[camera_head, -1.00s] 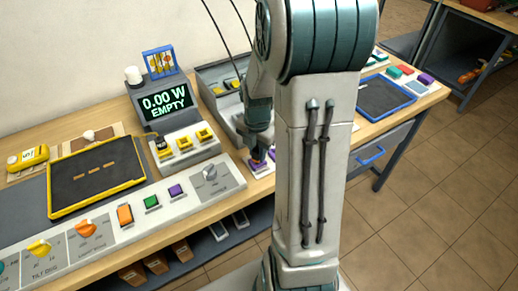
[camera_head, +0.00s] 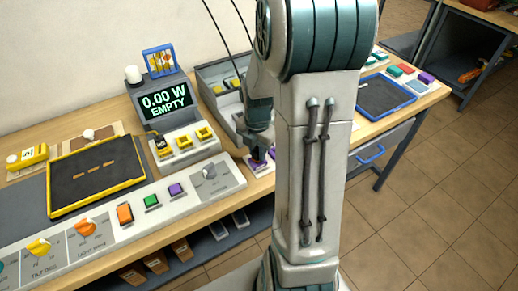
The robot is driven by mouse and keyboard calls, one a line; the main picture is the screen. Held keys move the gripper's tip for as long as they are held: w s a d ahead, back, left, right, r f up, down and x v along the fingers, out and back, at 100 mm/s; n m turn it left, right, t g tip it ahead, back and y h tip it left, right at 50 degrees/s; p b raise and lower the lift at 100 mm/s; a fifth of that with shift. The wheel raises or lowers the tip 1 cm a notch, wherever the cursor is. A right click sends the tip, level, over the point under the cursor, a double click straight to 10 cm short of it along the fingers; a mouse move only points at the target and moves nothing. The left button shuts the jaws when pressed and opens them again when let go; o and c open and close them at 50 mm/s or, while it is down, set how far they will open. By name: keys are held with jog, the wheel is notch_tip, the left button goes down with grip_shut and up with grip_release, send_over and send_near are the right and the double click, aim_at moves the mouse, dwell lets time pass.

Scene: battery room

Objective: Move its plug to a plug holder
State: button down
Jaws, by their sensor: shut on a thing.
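My gripper (camera_head: 260,148) points down at the front of the bench, left of my large arm link. It is shut on a small purple piece (camera_head: 257,164) low at a pale base; its fingertips are small and dark, so the grip is hard to make out. A dark and yellow plug (camera_head: 161,144) with a thin cable sits at the left of the grey unit below the display. Two yellow square holders (camera_head: 184,142) and (camera_head: 204,133) beside it look empty. The display (camera_head: 164,103) reads "0.00 W EMPTY".
A yellow-rimmed dark tray (camera_head: 97,178) lies left, behind a panel with knobs and coloured buttons (camera_head: 150,201). A grey bin (camera_head: 217,86) with yellow items stands behind my gripper. A blue-rimmed tray (camera_head: 386,97) is right. My arm hides the bench middle.

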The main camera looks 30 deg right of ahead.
aim_at(257, 149)
jog(key=shift+f, duration=0.4)
jog(key=c, duration=1.5)
grip_release()
jog(key=shift+c, duration=0.2)
jog(key=shift+r, duration=0.1)
notch_tip(257, 149, up, 11)
jog(key=p, duration=0.9)
